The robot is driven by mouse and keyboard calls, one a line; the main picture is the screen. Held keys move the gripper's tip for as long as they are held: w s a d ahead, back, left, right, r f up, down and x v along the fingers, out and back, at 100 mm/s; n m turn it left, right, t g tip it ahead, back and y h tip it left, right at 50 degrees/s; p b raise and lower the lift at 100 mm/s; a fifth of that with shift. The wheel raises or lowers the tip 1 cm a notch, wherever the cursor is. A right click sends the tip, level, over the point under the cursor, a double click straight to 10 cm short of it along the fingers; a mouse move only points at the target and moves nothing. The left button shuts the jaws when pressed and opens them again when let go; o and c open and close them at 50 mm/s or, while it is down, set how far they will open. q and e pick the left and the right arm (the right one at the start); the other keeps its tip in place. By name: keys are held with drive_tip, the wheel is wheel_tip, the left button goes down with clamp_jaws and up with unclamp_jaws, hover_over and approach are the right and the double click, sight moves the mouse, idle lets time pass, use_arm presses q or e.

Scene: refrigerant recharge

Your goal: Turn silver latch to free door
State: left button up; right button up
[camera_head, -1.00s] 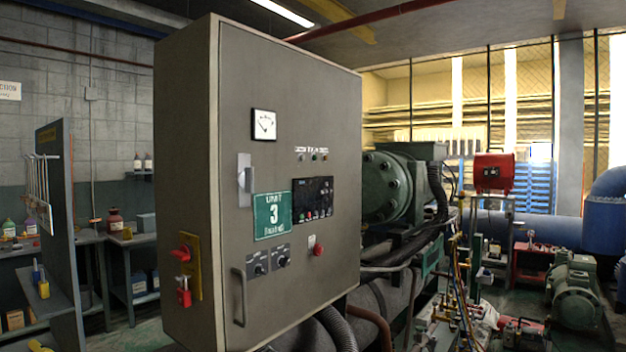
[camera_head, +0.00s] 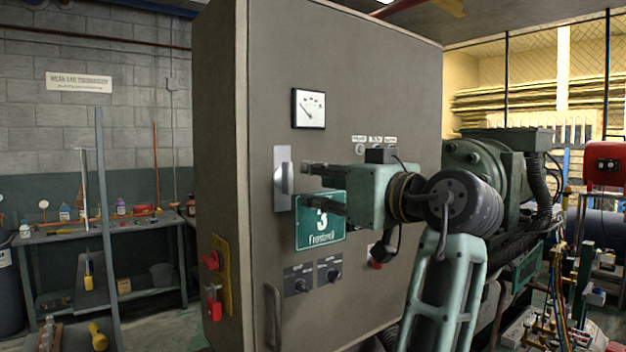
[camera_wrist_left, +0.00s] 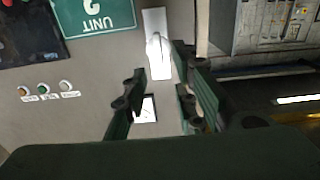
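The silver latch (camera_head: 283,180) is a bright plate with an upright handle on the front of a grey-brown cabinet door (camera_head: 350,90). It also shows in the left wrist view (camera_wrist_left: 157,45), ahead of the fingertips. My left gripper (camera_head: 308,183) is open, its two fingers pointing at the latch from the right. No contact with the latch shows, and nothing is between the fingers. In the left wrist view the two dark fingers (camera_wrist_left: 155,85) are spread apart. The door appears closed. My gripper hides part of the green unit sign (camera_head: 320,235) and the control panel. My right gripper is not in view.
A dial gauge (camera_head: 308,108) sits above the latch. Below are black knobs (camera_head: 299,279) and a door handle (camera_head: 273,316). A red switch with a padlock (camera_head: 213,305) is on the cabinet's left side. A workbench (camera_head: 100,235) stands at left, green machinery (camera_head: 490,165) at right.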

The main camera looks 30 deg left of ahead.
sight(291, 178)
use_arm(q)
drive_tip(key=p+x, duration=0.1)
drive_tip(key=x, duration=0.7)
drive_tip(key=shift+w+a, duration=0.15)
drive_tip(key=shift+w+a+f, duration=0.1)
drive_tip(key=shift+w+a, duration=0.05)
drive_tip(key=c, duration=0.3)
clamp_jaws()
drive_tip(key=n+b, duration=0.1)
drive_tip(key=n, duration=0.1)
drive_tip(key=shift+n, duration=1.2)
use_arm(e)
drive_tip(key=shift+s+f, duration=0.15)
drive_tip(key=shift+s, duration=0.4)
